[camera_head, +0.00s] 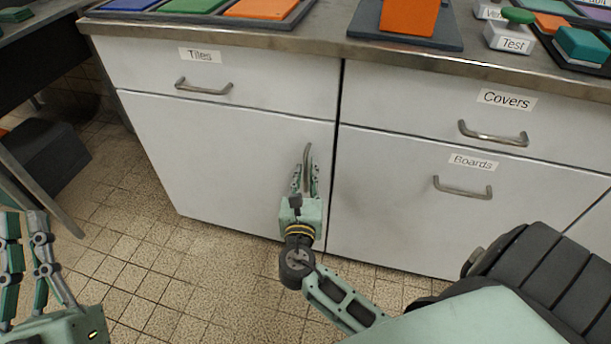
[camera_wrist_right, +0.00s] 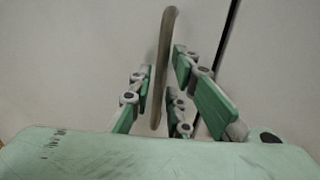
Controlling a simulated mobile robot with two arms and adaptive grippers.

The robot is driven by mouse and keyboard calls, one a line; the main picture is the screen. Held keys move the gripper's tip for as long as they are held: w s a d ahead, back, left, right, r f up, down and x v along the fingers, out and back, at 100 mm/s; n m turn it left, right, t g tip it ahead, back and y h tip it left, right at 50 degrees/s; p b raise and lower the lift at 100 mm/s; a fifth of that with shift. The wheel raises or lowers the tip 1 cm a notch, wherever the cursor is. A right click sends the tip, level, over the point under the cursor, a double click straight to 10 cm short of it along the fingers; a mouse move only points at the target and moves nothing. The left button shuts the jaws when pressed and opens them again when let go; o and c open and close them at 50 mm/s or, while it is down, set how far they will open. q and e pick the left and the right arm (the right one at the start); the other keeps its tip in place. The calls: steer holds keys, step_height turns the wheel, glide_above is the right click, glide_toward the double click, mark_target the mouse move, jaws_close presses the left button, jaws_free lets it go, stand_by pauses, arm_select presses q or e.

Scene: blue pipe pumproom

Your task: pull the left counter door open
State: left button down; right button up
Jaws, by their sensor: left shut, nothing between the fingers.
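The left counter door (camera_head: 220,165) is the white panel below the "Tiles" drawer, and it sits flush and closed. Its upright metal handle (camera_head: 307,155) is near its right edge. My right gripper (camera_head: 304,183) is at this handle, fingers pointing at the door. In the right wrist view the handle (camera_wrist_right: 163,65) stands between the spread fingers (camera_wrist_right: 160,90), with gaps on both sides, so the gripper is open around it. My left gripper (camera_head: 28,228) is at the lower left of the head view, shut and empty, away from the door.
The "Tiles" drawer (camera_head: 240,83) is above the door, and the "Covers" drawer (camera_head: 430,110) and "Boards" drawer (camera_head: 420,205) are to the right, all closed. The counter top (camera_head: 300,40) holds trays and blocks. Tiled floor (camera_head: 180,270) before the door is clear. A dark table (camera_head: 45,55) stands at left.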

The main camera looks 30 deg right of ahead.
steer(key=shift+w+d, duration=0.15)
steer(key=shift+w, duration=0.05)
steer(key=shift+c, duration=0.2)
jaws_close()
